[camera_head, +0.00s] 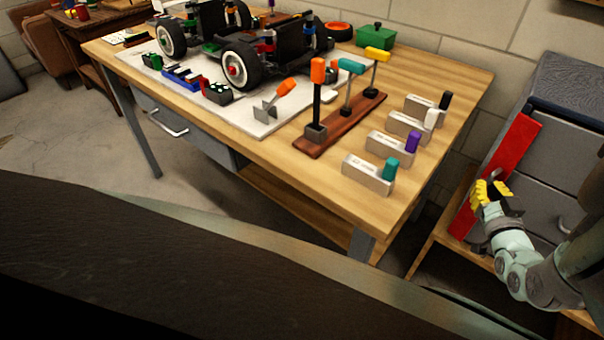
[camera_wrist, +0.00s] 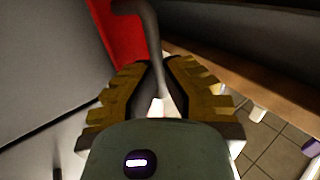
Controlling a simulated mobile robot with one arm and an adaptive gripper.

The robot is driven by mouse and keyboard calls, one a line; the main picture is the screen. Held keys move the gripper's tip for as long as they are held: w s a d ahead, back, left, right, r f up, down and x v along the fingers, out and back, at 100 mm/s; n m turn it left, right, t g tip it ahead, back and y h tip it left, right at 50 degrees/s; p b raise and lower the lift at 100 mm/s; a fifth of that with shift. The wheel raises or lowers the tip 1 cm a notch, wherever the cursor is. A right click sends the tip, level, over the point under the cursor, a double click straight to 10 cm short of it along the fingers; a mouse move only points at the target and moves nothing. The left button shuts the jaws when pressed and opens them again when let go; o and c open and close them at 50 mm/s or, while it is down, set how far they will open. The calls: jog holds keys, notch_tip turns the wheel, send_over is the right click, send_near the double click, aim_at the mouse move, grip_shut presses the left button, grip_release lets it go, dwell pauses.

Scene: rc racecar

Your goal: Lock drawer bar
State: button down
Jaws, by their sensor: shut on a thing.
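The red drawer bar (camera_head: 502,168) is a long flat strip along the left side of the grey drawer cabinet's front (camera_head: 556,158), tilted in the picture. My gripper (camera_head: 487,191), with yellow fingers, is at the bar's lower half in the head view. In the wrist view, the red bar (camera_wrist: 122,38) shows at the top, just beyond the fingers. My gripper (camera_wrist: 158,64) is shut on a slim grey piece next to the red strip, seemingly part of the bar.
A wooden workbench (camera_head: 300,165) stands to the left, carrying a toy racecar (camera_head: 240,50), upright tools on a brown stand (camera_head: 340,125) and several small labelled blocks. The cabinet rests on a low wooden stand (camera_head: 440,235). A gap of floor lies between bench and cabinet.

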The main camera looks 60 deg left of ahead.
jog(key=n+g+y+b, duration=0.1)
jog(key=g+b, duration=0.1)
jog(key=w+d+n+g+y+b, duration=0.1)
jog(key=n+g+b, duration=0.1)
jog(key=b, duration=0.1)
jog(key=n+g+y+b, duration=0.1)
jog(key=g+b, duration=0.1)
jog(key=shift+w+d+f+n+y, duration=0.15)
jog(key=shift+w+f+n+y, duration=0.05)
jog(key=shift+w+n+y, duration=0.15)
jog(key=shift+r+g+b, duration=0.1)
jog(key=shift+g+b, duration=0.2)
jog(key=shift+b, duration=0.05)
jog(key=c, duration=1.3)
grip_release()
jog(key=shift+r, duration=0.15)
jog(key=v, duration=1.2)
